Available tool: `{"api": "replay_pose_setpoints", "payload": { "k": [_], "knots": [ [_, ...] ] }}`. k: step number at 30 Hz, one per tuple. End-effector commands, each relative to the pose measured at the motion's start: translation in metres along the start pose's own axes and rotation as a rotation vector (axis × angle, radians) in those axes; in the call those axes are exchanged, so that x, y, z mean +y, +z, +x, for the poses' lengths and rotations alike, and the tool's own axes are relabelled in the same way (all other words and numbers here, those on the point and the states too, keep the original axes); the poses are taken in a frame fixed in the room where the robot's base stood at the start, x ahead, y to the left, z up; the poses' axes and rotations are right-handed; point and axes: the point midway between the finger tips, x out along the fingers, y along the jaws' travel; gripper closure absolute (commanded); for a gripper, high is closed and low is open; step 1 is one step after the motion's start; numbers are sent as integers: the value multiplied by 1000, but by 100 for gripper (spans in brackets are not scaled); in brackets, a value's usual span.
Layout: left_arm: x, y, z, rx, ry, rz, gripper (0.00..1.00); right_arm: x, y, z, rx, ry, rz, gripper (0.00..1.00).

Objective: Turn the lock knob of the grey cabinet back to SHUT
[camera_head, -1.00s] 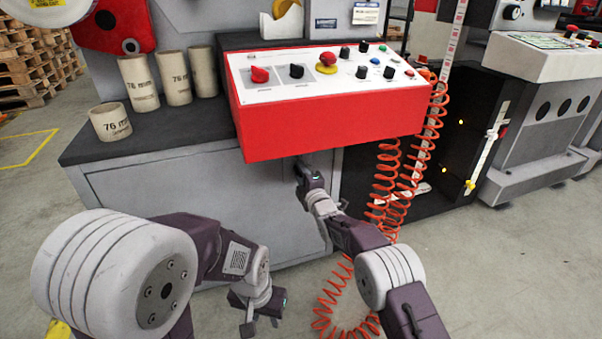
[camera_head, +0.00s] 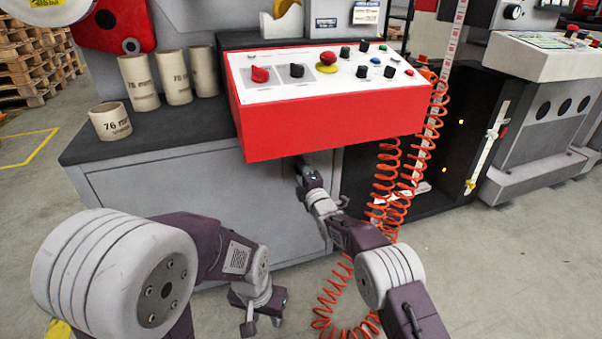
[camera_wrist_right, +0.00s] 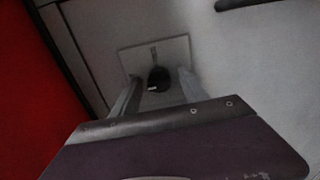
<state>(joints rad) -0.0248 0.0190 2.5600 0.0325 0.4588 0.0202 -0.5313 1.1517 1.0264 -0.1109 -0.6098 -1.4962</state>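The grey cabinet (camera_head: 200,190) stands under the red control console. Its lock knob (camera_wrist_right: 158,78) is small and dark with a light mark, on a pale square plate (camera_wrist_right: 178,50) in the right wrist view. My right gripper (camera_wrist_right: 159,82) has one finger on each side of the knob, with visible gaps between knob and fingers. In the head view my right gripper (camera_head: 301,168) is at the cabinet front, just below the console, which hides the knob. The plate's lettering is unreadable. My left gripper (camera_head: 262,323) hangs low in front of the cabinet, open and empty.
The red console (camera_head: 330,125) overhangs the right gripper closely. Orange coiled hoses (camera_head: 388,185) hang just right of my right arm. Several cardboard cores (camera_head: 140,85) stand on the cabinet top. The floor in front is mostly open.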

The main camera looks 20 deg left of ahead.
Motion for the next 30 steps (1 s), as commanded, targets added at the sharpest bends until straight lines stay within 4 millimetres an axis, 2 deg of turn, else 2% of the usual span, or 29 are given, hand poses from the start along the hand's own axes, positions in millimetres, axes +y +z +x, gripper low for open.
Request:
{"api": "replay_pose_setpoints", "payload": {
  "k": [7,11,19,22,23,24,30],
  "knots": [
    [0,0,-1,0,0,0,64,1,0,-1,0,0,1,48],
    [0,-1,-8,0,0,0,64,2,0,-8,0,-2,2,48],
    [1,-4,-35,0,0,0,64,6,0,-48,0,-4,1,48],
    [1,-4,-37,0,0,0,64,3,0,-68,0,-3,1,48],
    [1,-3,-29,1,0,0,64,-3,0,-72,0,-1,1,48],
    [0,-2,-11,1,0,0,64,-9,0,-75,0,3,1,48],
    [0,1,8,-1,0,0,64,-4,0,-88,0,1,1,48]
  ]
}}
